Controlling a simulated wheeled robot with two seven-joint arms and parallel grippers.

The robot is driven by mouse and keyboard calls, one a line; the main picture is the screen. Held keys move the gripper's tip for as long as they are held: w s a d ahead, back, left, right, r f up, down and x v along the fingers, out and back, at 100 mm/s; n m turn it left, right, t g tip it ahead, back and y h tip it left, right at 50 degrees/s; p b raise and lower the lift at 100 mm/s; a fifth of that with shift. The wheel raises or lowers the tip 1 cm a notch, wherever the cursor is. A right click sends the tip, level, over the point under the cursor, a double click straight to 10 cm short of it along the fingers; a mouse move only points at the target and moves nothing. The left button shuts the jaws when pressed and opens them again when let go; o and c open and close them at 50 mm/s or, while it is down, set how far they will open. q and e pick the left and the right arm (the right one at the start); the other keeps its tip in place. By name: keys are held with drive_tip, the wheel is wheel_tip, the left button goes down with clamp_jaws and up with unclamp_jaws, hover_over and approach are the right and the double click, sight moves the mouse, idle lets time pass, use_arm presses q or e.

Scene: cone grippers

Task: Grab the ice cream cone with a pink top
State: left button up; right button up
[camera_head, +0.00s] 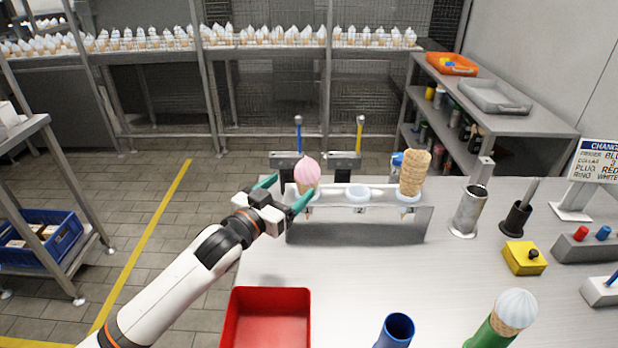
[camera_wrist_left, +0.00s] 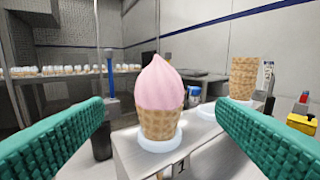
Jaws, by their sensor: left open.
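The ice cream cone with a pink top (camera_head: 307,172) stands upright in the left hole of a metal cone stand (camera_head: 350,230) on the table. My left gripper (camera_head: 286,193) is open, its teal fingers pointing at the cone from the left. In the left wrist view the pink-topped cone (camera_wrist_left: 160,100) stands in a white ring ahead, between the two teal fingers and apart from both. Its tip below the ring is mostly hidden in that view. My right gripper is not in view.
An empty wafer cone (camera_head: 414,175) stands in the stand's right hole; the middle ring (camera_head: 357,193) is empty. A red bin (camera_head: 266,320), a blue cup (camera_head: 396,330) and a white-topped cone (camera_head: 514,310) are nearer. Two tools with blue (camera_head: 298,135) and yellow (camera_head: 359,135) handles stand behind.

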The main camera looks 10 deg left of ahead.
sight(300, 179)
use_arm(q)
drive_tip(key=x, duration=0.2)
drive_tip(key=shift+w+d+f, duration=0.1)
drive_tip(key=shift+w, duration=0.1)
drive_tip(key=x, duration=0.2)
drive_tip(key=shift+w+d+p, duration=0.1)
drive_tip(key=shift+w+p, duration=0.15)
drive_tip(key=shift+p, duration=0.1)
drive_tip(key=x, duration=0.2)
drive_tip(key=shift+w+d+f, duration=0.1)
drive_tip(key=shift+w, duration=0.3)
drive_tip(key=shift+c, duration=0.6)
drive_tip(key=c, duration=0.7)
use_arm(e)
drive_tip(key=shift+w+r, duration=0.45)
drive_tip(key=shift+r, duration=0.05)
